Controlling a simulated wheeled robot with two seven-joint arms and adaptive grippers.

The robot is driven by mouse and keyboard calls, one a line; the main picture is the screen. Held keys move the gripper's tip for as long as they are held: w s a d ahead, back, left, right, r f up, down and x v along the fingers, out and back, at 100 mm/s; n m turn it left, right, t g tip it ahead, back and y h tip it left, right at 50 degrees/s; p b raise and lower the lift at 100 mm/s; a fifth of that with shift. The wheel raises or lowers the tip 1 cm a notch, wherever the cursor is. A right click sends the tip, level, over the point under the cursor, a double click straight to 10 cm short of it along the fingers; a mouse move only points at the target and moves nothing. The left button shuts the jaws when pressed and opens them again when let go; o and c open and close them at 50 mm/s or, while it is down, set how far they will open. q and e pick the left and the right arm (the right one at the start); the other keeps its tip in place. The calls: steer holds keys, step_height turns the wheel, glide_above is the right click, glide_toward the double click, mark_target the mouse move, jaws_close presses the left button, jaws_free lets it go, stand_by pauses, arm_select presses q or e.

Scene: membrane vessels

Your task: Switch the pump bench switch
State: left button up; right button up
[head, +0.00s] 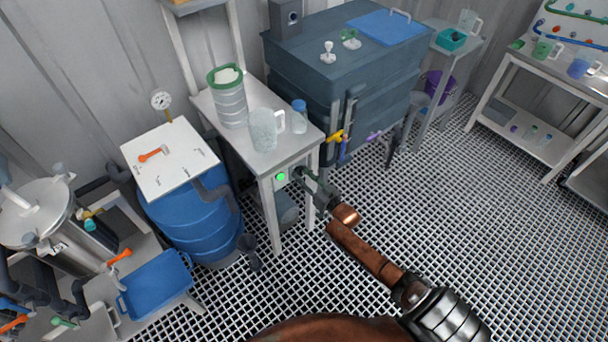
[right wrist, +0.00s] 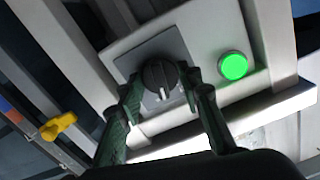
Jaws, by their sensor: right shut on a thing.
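The pump bench switch is a dark round knob (right wrist: 159,76) with a white mark, on a grey plate (right wrist: 147,55) in the right wrist view. Its white mark points down in that view. A green lamp (right wrist: 233,66) glows beside it; the lamp also shows on the front of the white bench in the head view (head: 281,177). My right gripper (right wrist: 160,88) has its two dark green fingers on both sides of the knob, shut on it. In the head view my right gripper (head: 300,174) reaches the bench front and hides the knob. My left gripper is not in view.
A blue barrel (head: 195,226) stands left. A large grey tank (head: 318,80) with yellow and blue valves stands right. The grated floor is clear at right.

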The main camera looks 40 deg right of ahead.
steer(key=shift+m, duration=1.6)
steer(key=o, duration=1.2)
steer(key=shift+c, duration=0.2)
steer(key=s+d, duration=0.1)
steer(key=s, duration=1.1)
